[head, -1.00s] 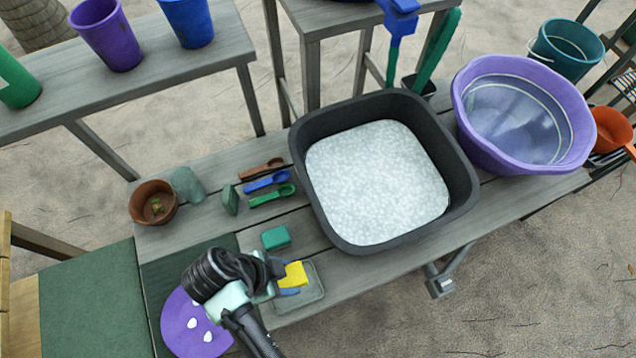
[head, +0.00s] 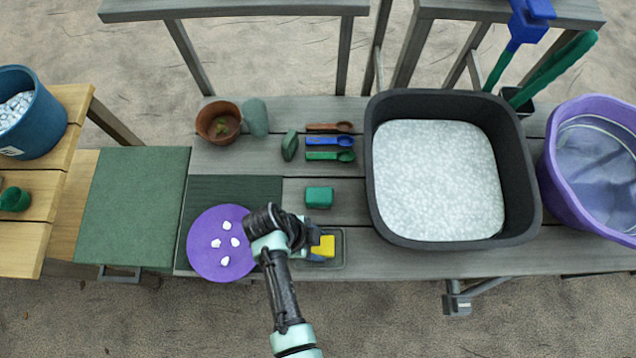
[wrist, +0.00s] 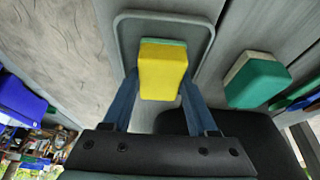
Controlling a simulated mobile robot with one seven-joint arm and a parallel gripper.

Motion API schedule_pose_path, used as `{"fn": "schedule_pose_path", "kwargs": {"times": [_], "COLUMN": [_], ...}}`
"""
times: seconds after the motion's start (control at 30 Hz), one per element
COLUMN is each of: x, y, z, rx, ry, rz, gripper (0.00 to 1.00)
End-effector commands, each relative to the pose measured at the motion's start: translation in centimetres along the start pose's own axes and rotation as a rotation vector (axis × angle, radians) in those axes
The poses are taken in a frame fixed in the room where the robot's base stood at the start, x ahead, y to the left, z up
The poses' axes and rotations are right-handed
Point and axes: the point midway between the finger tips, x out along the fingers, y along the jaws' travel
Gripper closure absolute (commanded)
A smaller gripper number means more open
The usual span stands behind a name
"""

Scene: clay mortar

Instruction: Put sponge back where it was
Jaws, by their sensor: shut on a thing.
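The yellow sponge with a green layer (head: 327,246) is at the shallow grey tray (head: 339,263) near the table's front edge. In the wrist view the sponge (wrist: 163,76) sits between the two blue fingers of my gripper (wrist: 161,92), which is shut on it. The tray rim (wrist: 207,45) frames the sponge there. My gripper (head: 314,246) is over the tray in the head view, and my wrist hides the tray's left part. I cannot tell whether the sponge touches the tray floor.
A green block with a pale layer (head: 319,197) lies just behind the tray. A purple disc with white pieces (head: 222,243) lies left on a dark mat (head: 262,190). A large black tub (head: 525,205) stands right. Scoops (head: 328,142) and a clay pot (head: 218,122) are behind.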

Motion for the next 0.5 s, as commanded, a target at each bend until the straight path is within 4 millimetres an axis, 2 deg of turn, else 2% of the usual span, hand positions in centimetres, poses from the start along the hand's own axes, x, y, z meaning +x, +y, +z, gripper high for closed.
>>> {"fn": "schedule_pose_path", "kwargs": {"times": [0.27,0.3,0.37,0.5], "x": [0.37,0.31,0.25,0.24], "y": [0.00,0.00,0.00,0.00], "z": [0.14,0.11,0.09,0.09], "rx": [0.001,0.001,0.001,0.001], "ry": [0.000,0.000,0.000,0.000], "rz": [0.000,0.000,0.000,0.000], "gripper": [0.86,0.38,0.29,0.29]}}
